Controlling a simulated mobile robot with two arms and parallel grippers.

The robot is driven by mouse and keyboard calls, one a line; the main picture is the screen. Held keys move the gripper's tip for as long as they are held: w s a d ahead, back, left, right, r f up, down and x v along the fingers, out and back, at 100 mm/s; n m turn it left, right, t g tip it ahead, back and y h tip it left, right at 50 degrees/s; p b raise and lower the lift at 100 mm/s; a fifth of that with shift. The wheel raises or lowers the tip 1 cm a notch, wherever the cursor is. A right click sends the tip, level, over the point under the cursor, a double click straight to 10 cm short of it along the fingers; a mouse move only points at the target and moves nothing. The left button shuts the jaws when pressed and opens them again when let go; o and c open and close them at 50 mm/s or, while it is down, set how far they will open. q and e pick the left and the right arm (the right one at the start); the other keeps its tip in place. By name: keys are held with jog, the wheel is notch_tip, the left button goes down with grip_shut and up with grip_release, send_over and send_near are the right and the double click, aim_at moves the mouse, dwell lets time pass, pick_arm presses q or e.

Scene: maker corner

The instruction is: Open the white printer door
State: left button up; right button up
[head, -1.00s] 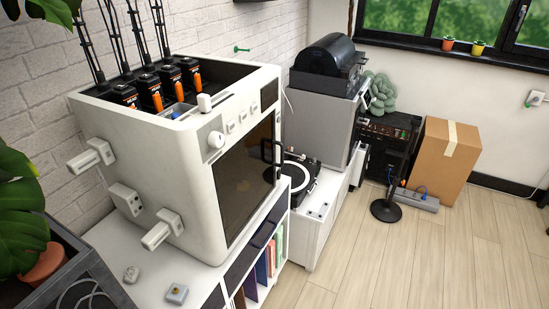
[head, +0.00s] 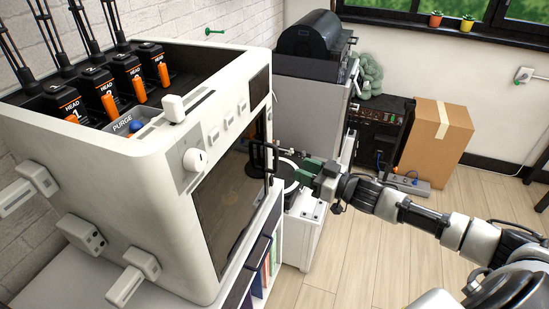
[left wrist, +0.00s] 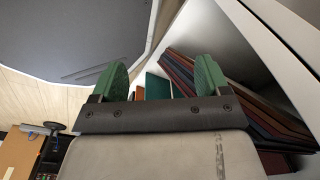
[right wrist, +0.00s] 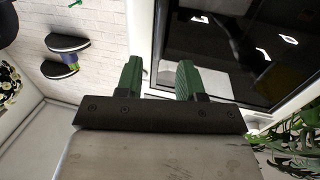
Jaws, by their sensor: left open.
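The white printer (head: 100,145) stands on a white cabinet at the left of the head view. Its door (head: 225,195) has a dark glass pane and looks shut, with a black bar handle (head: 271,160) at its far edge. The dark glass also shows in the right wrist view (right wrist: 230,45). My right gripper (head: 308,168) is just right of the handle, apart from it. Its green fingers (right wrist: 160,62) are parted, with nothing held. My left gripper (left wrist: 160,62) is open and empty, facing books (left wrist: 235,95) in a shelf; it is outside the head view.
A grey cabinet (head: 308,105) bears a black machine (head: 313,40). A cardboard box (head: 435,140) stands farther back. Wooden floor (head: 370,265) is clear in front of the cabinets.

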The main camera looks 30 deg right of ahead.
aim_at(276, 168)
jog(key=p+x, duration=0.1)
jog(key=x, duration=0.8)
jog(key=shift+a+p, duration=0.1)
jog(key=shift+p, duration=0.2)
pick_arm(q)
jog(key=shift+w+d+r, duration=0.2)
jog(key=shift+r, duration=0.25)
jog(key=shift+w+d+r, duration=0.15)
jog(key=shift+w+r, duration=0.05)
jog(key=shift+r, duration=0.2)
pick_arm(e)
jog(key=shift+c, duration=0.3)
grip_shut()
